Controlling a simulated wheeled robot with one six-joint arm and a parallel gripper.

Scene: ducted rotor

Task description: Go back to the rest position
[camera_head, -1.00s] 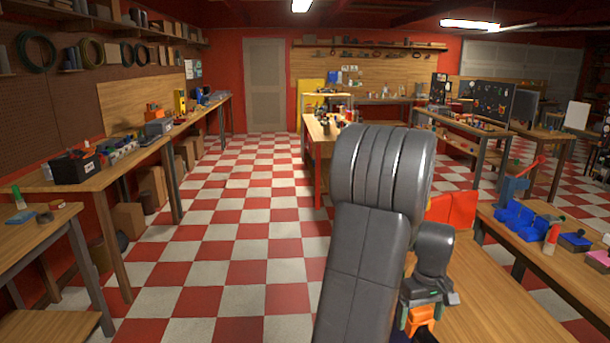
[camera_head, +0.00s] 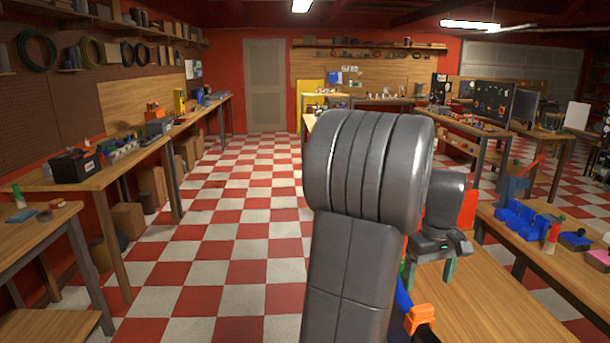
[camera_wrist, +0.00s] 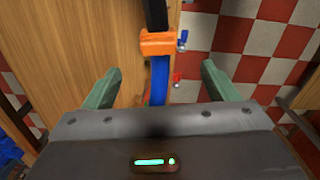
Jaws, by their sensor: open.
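My gripper (camera_wrist: 158,92) is open in the wrist view, its two green fingers spread apart with nothing held between them. Beyond and between the fingers, an orange clamp-like block (camera_wrist: 158,43) sits on a dark and blue bar near the edge of the wooden table (camera_wrist: 60,50). In the head view my gripper (camera_head: 430,272) is partly hidden behind my own grey arm, above the near right table. The orange block (camera_head: 419,318) shows just below it.
Workbenches with tools line the left wall (camera_head: 110,170). The checkered floor (camera_head: 230,230) between them is clear.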

